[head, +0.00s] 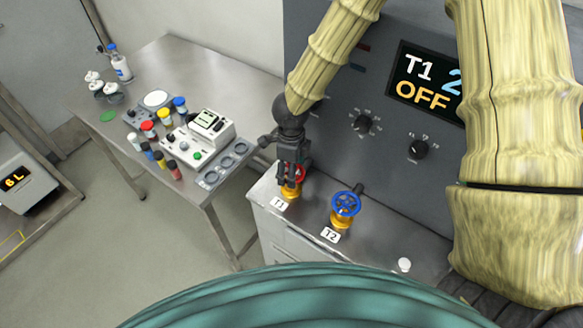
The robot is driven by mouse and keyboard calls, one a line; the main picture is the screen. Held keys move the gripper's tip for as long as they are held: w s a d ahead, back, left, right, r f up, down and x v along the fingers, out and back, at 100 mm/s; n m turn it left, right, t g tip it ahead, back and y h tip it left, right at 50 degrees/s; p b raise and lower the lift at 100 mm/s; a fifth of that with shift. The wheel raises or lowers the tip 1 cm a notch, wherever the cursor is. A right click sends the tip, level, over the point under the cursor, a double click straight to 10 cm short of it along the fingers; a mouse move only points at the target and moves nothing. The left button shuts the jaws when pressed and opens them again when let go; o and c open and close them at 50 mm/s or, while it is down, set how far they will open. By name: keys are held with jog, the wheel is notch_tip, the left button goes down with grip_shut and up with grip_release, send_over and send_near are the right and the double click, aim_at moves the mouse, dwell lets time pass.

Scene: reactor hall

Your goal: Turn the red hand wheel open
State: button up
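The red hand wheel (299,178) sits on a yellow valve body (290,191) on the steel cabinet top, behind the label T1 (279,204). My gripper (293,172) points down over the red wheel, with its fingers at the wheel. The fingers and wrist hide much of the wheel. I cannot tell whether the fingers are closed on its rim or only around it. The display (428,82) on the grey panel reads T1 and OFF, with part of a blue 2 beside it; my arm hides the rest.
A blue hand wheel (346,204) on a yellow valve stands just right of the red one, with label T2 (330,235). Panel knobs (361,124) are behind. A steel table (180,62) at left holds bottles, jars and an instrument (208,122).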

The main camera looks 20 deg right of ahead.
jog(key=shift+w+r+n, duration=0.15)
jog(key=shift+w+n, duration=0.05)
jog(key=shift+n, duration=0.5)
jog(key=o, duration=1)
jog(key=shift+s, duration=0.1)
